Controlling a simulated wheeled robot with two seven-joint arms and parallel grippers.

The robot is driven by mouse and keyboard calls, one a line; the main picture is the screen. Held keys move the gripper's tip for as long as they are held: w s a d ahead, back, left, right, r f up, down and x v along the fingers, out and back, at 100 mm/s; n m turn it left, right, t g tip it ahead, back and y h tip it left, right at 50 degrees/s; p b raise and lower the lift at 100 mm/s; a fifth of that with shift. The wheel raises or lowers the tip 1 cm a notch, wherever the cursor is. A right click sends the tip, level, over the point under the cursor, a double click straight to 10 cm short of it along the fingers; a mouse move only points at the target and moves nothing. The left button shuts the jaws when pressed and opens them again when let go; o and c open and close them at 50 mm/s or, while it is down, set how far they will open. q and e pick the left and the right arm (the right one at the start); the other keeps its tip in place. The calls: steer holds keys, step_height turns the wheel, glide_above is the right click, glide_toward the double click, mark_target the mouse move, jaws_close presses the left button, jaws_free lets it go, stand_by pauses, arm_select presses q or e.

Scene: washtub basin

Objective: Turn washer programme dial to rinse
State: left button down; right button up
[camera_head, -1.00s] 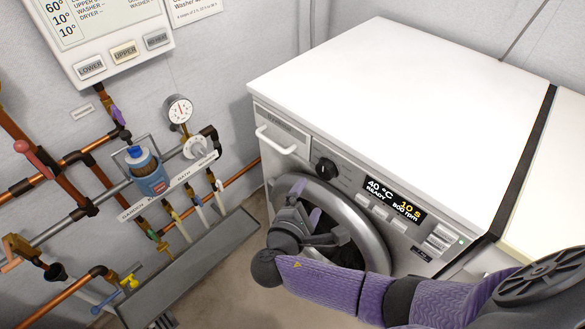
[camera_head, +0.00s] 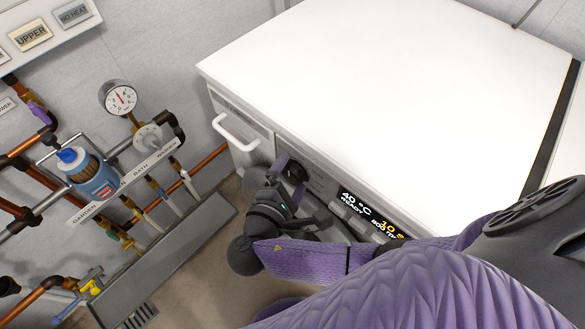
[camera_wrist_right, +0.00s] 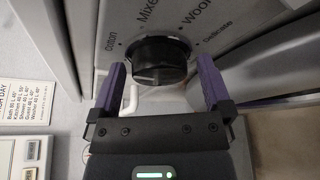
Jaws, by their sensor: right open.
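The washer's black programme dial (camera_head: 296,171) is on the front panel, right of the detergent drawer. My right gripper (camera_head: 289,178) is at the dial, jaws open. In the right wrist view the dial (camera_wrist_right: 156,60) sits between the purple fingertips of the right gripper (camera_wrist_right: 161,68), with a visible gap on each side. The labels Cotton, Mixed, Wool and Delicate show around it. No rinse label is visible, and I cannot read the dial's pointer. The display (camera_head: 368,211) shows 40 °C, READY and 10, and is partly covered by my arm. My left gripper is not in view.
The white washer top (camera_head: 400,95) is bare. The drawer handle (camera_head: 234,134) juts out left of the dial. Pipes, a gauge (camera_head: 121,98) and a blue bottle (camera_head: 92,174) are on the left wall. A grey trough (camera_head: 165,265) lies below them.

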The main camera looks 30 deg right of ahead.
steer(key=shift+c, duration=1)
steer(key=c, duration=1)
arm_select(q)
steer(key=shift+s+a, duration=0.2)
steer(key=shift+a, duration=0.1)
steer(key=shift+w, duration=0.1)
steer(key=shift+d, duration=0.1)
arm_select(e)
steer(key=shift+m, duration=0.3)
